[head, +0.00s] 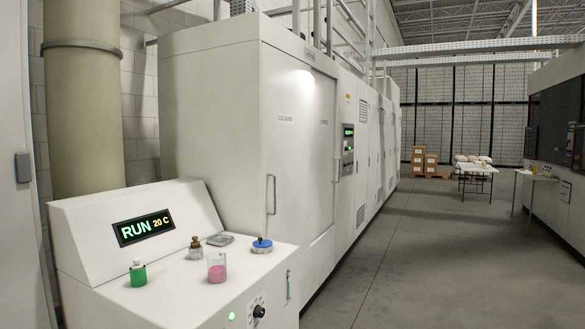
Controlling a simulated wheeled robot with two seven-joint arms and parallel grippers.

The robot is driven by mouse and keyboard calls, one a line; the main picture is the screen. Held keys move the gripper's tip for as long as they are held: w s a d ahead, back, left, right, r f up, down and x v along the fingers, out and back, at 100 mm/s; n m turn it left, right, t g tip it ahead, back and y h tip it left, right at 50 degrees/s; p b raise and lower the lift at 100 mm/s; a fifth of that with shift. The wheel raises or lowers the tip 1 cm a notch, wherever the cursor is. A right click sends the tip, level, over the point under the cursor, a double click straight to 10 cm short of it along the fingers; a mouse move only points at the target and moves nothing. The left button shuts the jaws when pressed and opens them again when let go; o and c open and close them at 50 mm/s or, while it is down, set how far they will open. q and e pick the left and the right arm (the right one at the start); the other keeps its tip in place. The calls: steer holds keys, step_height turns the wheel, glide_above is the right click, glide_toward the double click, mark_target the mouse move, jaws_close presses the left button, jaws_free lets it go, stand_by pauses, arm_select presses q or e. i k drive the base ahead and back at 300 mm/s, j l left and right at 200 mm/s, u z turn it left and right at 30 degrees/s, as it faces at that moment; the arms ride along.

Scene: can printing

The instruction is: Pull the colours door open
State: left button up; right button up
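The colours door (302,175) is a tall pale panel on the front of the large white cabinet in the middle of the head view. The door looks shut, flush with the cabinet. Another vertical handle (337,169) shows farther along, near the panel's right edge. Neither of my grippers shows in the head view.
The aisle floor (410,260) is clear.

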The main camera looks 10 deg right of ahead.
mark_target(286, 90)
steer(key=i+l, duration=0.85)
